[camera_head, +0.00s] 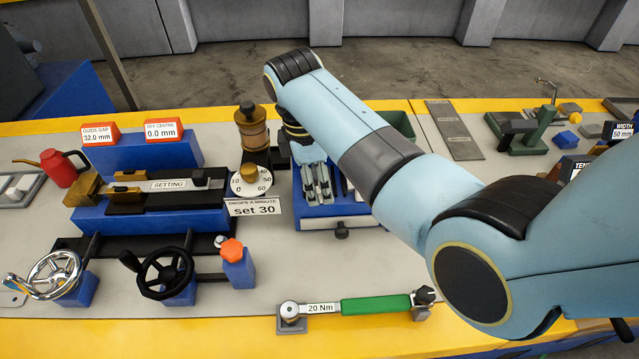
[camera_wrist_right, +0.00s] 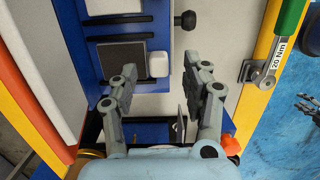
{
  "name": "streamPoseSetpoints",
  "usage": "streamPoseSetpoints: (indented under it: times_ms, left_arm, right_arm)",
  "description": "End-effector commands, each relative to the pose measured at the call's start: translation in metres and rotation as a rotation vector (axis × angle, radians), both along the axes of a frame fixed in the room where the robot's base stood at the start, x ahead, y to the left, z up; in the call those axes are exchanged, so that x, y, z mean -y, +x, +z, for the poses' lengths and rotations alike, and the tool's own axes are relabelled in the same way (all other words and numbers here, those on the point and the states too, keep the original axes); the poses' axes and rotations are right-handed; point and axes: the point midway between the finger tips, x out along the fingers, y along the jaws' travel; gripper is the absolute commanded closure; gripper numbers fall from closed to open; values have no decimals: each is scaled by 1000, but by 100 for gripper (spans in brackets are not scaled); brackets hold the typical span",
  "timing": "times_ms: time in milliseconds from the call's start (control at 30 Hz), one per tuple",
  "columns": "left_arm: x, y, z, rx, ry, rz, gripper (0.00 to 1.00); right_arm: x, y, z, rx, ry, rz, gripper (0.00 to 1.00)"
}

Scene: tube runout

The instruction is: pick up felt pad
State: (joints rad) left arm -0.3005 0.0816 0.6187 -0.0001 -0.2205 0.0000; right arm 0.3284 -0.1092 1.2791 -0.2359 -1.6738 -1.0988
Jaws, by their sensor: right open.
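A small white block with rounded edges, which looks like the felt pad (camera_wrist_right: 158,64), sits in the blue tray beside a dark grey square plate (camera_wrist_right: 122,66). My right gripper (camera_wrist_right: 161,66) is open, its fingers pointing at the tray and spread to either side of the white block in the wrist view. I cannot tell how far above it they are. In the head view my right gripper (camera_head: 319,196) hangs over the blue tray (camera_head: 318,224) and hides the pad. My left gripper is not in view.
Left of the tray stand a dial (camera_head: 250,180) with a "set 30" sign and a brown oiler (camera_head: 251,128). A green-handled torque wrench (camera_head: 375,305) lies in front. A green bin (camera_head: 398,122) is behind my right arm. Bench space between tray and wrench is clear.

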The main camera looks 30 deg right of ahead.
Motion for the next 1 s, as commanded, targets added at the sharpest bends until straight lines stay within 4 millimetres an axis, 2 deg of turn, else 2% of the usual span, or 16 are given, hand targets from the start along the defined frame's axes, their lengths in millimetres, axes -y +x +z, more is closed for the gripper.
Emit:
streamPoseSetpoints:
  times_ms: [100,367,733,1000]
  left_arm:
    - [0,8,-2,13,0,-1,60]
    - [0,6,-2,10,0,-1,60]
    - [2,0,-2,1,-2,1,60]
    - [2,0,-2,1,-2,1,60]
  right_arm:
    - [3,0,-13,1,-1,-1,52]
    - [3,0,-15,2,-1,-1,52]
    - [3,0,-14,2,-1,-1,100]
    - [3,0,-14,2,-1,-1,100]
